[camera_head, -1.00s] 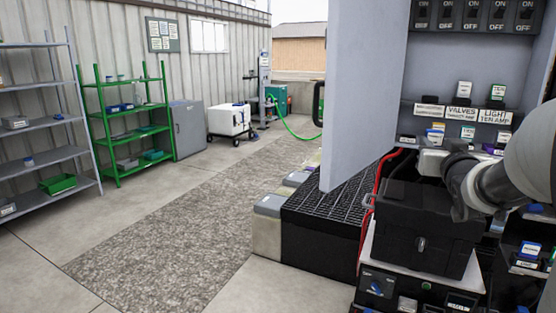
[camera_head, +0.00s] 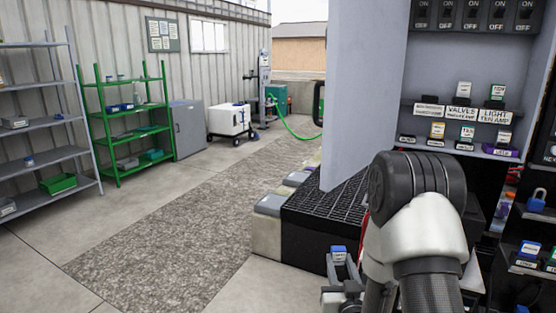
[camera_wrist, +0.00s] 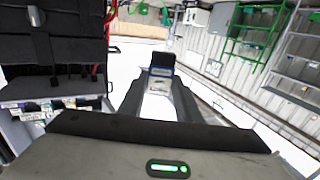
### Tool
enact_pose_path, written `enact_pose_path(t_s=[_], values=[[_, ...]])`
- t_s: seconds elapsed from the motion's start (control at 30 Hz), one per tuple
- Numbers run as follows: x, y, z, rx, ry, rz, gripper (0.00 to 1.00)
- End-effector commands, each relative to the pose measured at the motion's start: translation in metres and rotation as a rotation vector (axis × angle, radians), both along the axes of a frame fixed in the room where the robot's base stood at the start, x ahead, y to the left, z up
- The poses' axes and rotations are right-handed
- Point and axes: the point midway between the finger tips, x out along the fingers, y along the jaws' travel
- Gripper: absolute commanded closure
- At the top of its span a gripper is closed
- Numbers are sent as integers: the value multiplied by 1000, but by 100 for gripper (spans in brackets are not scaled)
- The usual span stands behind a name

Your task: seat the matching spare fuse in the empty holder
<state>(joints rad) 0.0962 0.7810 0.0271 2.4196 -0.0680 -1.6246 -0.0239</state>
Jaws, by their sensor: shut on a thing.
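My gripper (camera_head: 341,272) is shut on a blue-topped fuse (camera_head: 338,254), held upright in front of the cabinet, well below and left of its shelves. In the wrist view the fuse (camera_wrist: 162,62) shows a dark face and blue edge between the fingers. On the cabinet's upper shelf, the left holder (camera_head: 429,107) has no fuse above its label; that label is too small to read.
An open grey cabinet door (camera_head: 365,90) stands left of the shelves. Switches (camera_head: 472,16) line the cabinet top. A black grated platform (camera_head: 312,215) lies below the door. More blue-topped items (camera_head: 530,248) sit on a rack at lower right. The floor at left is clear.

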Motion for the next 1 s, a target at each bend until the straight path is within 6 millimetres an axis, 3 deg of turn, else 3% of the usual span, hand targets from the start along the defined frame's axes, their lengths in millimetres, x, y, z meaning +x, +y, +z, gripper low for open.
enact_pose_path(t_s=[0.03, 0.23, 0.3, 0.7, 1.0], values=[[-9, 7, -12, 1, 6, 5, 91], [-38, 25, -38, -1, 4, 11, 91], [-35, 23, -15, -1, -5, 8, 91], [-34, 23, 52, 1, -4, 9, 91], [-34, 23, 64, 2, -4, 9, 91]])
